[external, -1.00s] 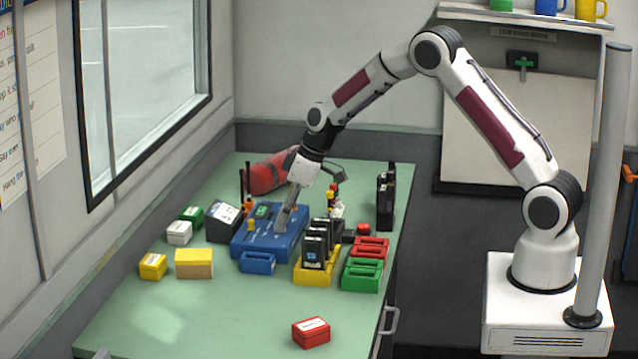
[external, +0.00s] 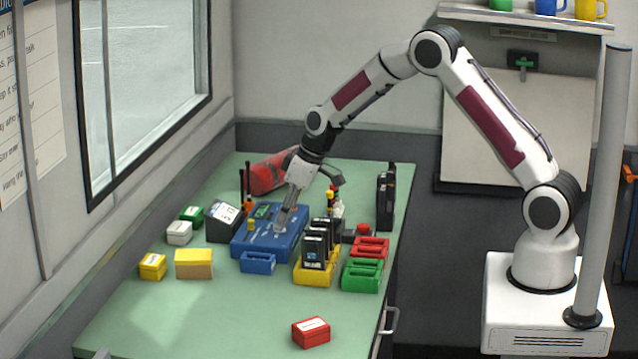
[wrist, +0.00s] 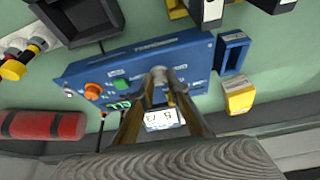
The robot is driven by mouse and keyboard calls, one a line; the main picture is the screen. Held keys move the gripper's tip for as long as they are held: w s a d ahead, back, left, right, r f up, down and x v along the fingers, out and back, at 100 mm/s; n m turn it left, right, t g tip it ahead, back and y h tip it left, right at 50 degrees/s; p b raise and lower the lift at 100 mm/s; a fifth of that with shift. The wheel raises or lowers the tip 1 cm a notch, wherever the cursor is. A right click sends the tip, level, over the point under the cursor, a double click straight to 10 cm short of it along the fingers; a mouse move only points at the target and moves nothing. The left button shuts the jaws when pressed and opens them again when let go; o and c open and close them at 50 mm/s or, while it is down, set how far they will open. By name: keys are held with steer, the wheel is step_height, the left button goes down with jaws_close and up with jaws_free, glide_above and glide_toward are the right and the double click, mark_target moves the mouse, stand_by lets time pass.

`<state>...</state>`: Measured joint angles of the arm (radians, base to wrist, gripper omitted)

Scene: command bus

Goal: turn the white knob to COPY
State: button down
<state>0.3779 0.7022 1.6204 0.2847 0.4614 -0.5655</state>
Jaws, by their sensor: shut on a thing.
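The blue device box (external: 250,240) sits on the green table; in the wrist view its panel (wrist: 110,70) carries small lettering too small to read. The white knob (wrist: 158,72) stands on this panel, between my fingertips in the wrist view. My gripper (external: 280,226) reaches down onto the box from the upper right. In the wrist view my gripper (wrist: 166,78) is shut on the knob. The fingers largely hide the knob in the external view. I cannot tell which mark it points to.
The box also carries an orange button (wrist: 93,90) and a green display (external: 263,211). A yellow rack with black modules (external: 315,250) stands close on the right. A red cylinder (external: 265,176) lies behind. The table front is mostly clear, except for a red box (external: 311,332).

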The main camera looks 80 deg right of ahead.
steer(key=shift+a+m, duration=0.1)
steer(key=shift+m, duration=0.2)
steer(key=shift+a+m+h, duration=0.1)
steer(key=shift+m+h, duration=0.5)
steer(key=shift+m, duration=0.6)
steer(key=shift+m+g, duration=0.3)
steer(key=shift+m, duration=0.3)
steer(key=shift+w+a+m+g+h, duration=0.15)
steer(key=shift+m+h, duration=0.25)
steer(key=shift+m, duration=0.6)
steer(key=shift+s+a+m+g+h, duration=0.1)
steer(key=shift+m+g+h, duration=0.25)
steer(key=shift+m, duration=0.65)
steer(key=shift+w+m+g+h, duration=0.15)
steer(key=shift+m+g+h, duration=0.15)
steer(key=shift+m, duration=0.75)
steer(key=shift+w+m+g+h, duration=0.1)
steer(key=shift+m+g+h, duration=0.2)
steer(key=shift+m, duration=0.75)
steer(key=shift+w+a+m+g, duration=0.1)
steer(key=shift+m+g, duration=0.4)
steer(key=shift+m, duration=0.9)
steer(key=shift+f, duration=0.1)
steer(key=c, duration=2)
jaws_free()
steer(key=shift+o, duration=0.2)
